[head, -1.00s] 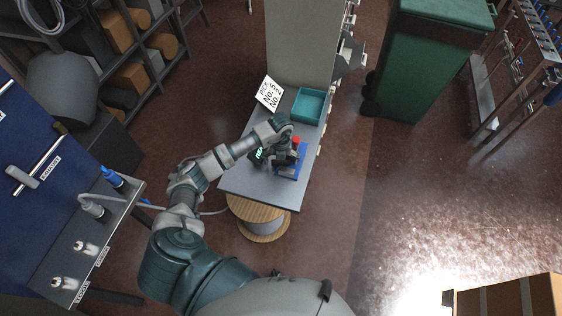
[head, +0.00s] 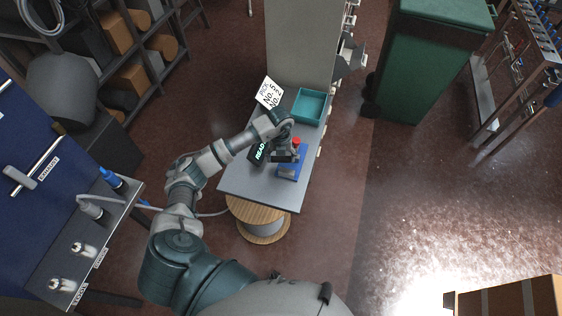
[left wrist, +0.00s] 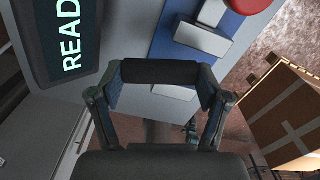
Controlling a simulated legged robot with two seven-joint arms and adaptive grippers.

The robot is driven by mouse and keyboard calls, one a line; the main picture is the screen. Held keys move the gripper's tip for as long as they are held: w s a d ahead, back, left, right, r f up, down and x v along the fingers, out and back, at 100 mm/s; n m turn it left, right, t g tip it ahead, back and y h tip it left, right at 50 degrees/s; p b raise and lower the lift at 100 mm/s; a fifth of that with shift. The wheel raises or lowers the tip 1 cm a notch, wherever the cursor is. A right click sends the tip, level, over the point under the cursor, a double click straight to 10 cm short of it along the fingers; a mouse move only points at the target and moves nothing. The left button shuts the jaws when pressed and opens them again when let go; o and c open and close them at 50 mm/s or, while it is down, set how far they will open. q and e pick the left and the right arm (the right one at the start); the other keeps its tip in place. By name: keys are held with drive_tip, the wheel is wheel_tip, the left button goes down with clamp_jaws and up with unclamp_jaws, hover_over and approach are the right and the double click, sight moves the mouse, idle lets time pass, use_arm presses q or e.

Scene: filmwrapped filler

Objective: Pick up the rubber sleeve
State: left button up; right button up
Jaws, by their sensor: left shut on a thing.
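The rubber sleeve is a short black cylinder (left wrist: 160,72) lying crosswise between the two fingers of my left gripper in the left wrist view. My left gripper (head: 285,155) is shut on it, with a fingertip at each end. In the head view the gripper is over the blue fixture (head: 289,174) on the grey table; the sleeve is too small and dark to make out clearly there. In the left wrist view, the blue fixture (left wrist: 165,45) with pale blocks lies beyond the sleeve, which looks clear of it. My right gripper is not in view.
A red knob (head: 296,141) tops the fixture. A dark display (head: 260,152) reading "READ" stands beside it. A teal tray (head: 309,105) and a white sign (head: 270,93) are farther back on the grey table (head: 245,184). The table's front left is clear.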

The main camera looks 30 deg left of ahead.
use_arm(q)
drive_tip(key=s+d, duration=0.3)
drive_tip(key=s, duration=0.1)
drive_tip(key=s+d+r+b, duration=0.1)
drive_tip(key=s+d, duration=0.2)
drive_tip(key=s, duration=0.1)
drive_tip(key=s+d+r+b, duration=0.1)
drive_tip(key=s+d, duration=0.2)
drive_tip(key=s, duration=0.2)
drive_tip(key=shift+d, duration=0.15)
drive_tip(key=m, duration=0.3)
drive_tip(key=w+m, duration=0.1)
drive_tip(key=m, duration=0.1)
drive_tip(key=shift+w+d+r, duration=0.1)
drive_tip(key=shift+d+r, duration=0.05)
drive_tip(key=shift+d, duration=0.1)
drive_tip(key=m, duration=0.3)
drive_tip(key=w+m, duration=0.1)
drive_tip(key=m, duration=0.1)
drive_tip(key=shift+w+d+r, duration=0.1)
drive_tip(key=shift+d+r, duration=0.1)
drive_tip(key=shift+d, duration=0.05)
drive_tip(key=w+r+m, duration=0.2)
drive_tip(key=w+m, duration=0.2)
drive_tip(key=m, duration=1.2)
drive_tip(key=w+r+m, duration=0.2)
drive_tip(key=w+m, duration=0.1)
drive_tip(key=m, duration=1.3)
drive_tip(key=shift+w+d, duration=0.2)
drive_tip(key=shift+w, duration=0.15)
